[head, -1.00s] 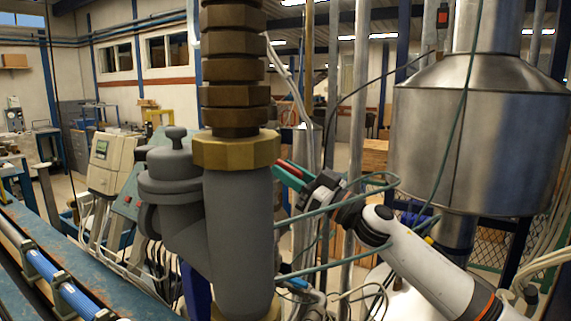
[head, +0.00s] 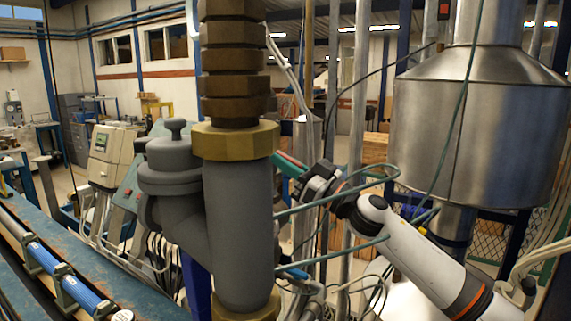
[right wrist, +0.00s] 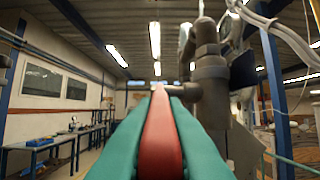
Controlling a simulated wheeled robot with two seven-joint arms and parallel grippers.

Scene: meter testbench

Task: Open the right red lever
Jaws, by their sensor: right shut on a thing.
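The red lever (right wrist: 161,140) runs lengthwise between the teal fingers of my right gripper in the right wrist view. My right gripper (head: 289,165) is shut on it, with one finger along each side. In the head view the fingers reach left to just behind the brass collar (head: 234,140) of the large grey pipe (head: 238,225). That pipe hides the fingertips, and the lever can barely be made out there. The lever's far end meets dark pipework in the wrist view, but the joint is not clear. My left gripper is not in view.
Teal tubes (head: 345,197) cross close around my right gripper and arm. A large metal tank (head: 480,140) stands to the right. A grey valve body (head: 172,170) and a beige meter box (head: 112,152) are at left. A blue bench (head: 60,235) lies at lower left.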

